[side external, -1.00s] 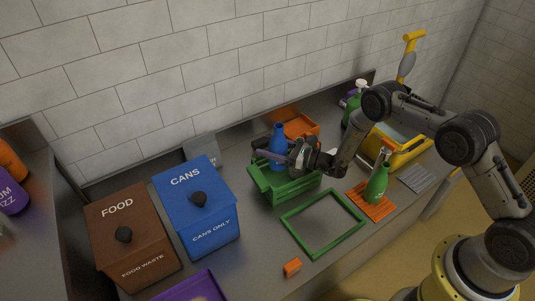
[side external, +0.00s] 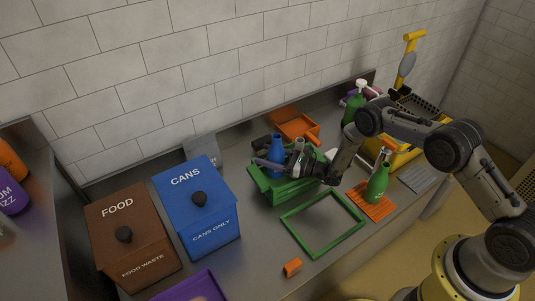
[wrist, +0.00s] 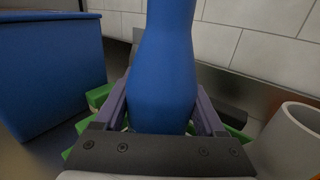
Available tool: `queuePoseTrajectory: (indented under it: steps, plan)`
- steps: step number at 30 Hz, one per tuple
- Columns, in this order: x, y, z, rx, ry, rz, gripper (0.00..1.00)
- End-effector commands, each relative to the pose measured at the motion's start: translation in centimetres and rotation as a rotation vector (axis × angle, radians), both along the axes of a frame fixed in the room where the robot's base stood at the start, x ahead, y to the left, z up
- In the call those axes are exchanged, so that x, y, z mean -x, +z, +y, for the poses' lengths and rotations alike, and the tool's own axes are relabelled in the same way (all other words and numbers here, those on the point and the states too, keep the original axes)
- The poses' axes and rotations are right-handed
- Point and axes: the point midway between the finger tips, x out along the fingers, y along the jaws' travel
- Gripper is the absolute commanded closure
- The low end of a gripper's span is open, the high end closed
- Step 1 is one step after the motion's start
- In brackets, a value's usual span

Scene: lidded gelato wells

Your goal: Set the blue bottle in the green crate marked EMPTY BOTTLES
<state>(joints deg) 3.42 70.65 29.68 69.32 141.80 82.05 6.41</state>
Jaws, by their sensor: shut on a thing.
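The blue bottle (side external: 276,143) stands upright at the back left part of the green crate (side external: 290,194). My gripper (side external: 270,163) is shut on the bottle, with its purple fingers on either side. In the wrist view the bottle (wrist: 163,75) fills the middle between the fingers of my gripper (wrist: 160,108). Green edges of the crate (wrist: 69,154) show below and beside the fingers. The bottle's base is hidden, so I cannot tell whether it touches the crate floor. Any marking on the crate is not readable.
A pale cylinder (wrist: 297,140) stands close on the right in the wrist view. The blue CANS bin (side external: 205,220) is left of the crate. A green frame (side external: 310,253) lies in front. A green bottle (side external: 376,186) stands on an orange mat (side external: 362,205) to the right.

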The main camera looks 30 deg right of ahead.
Motion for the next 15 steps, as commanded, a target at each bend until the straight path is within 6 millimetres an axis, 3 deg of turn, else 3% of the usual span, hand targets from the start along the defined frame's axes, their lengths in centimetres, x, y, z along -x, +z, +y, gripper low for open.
queuePoseTrajectory:
  steps: [8,9,11,15]
  plan:
    - [-0.01,-0.51,0.01,-0.001,0.0,-0.001,0.83]
    - [0.01,-0.54,0.0,0.0,0.0,0.0,0.22]
    - [0.0,-0.53,0.0,0.0,0.0,0.0,0.15]
    - [0.0,-0.51,0.0,0.0,0.0,0.0,0.15]
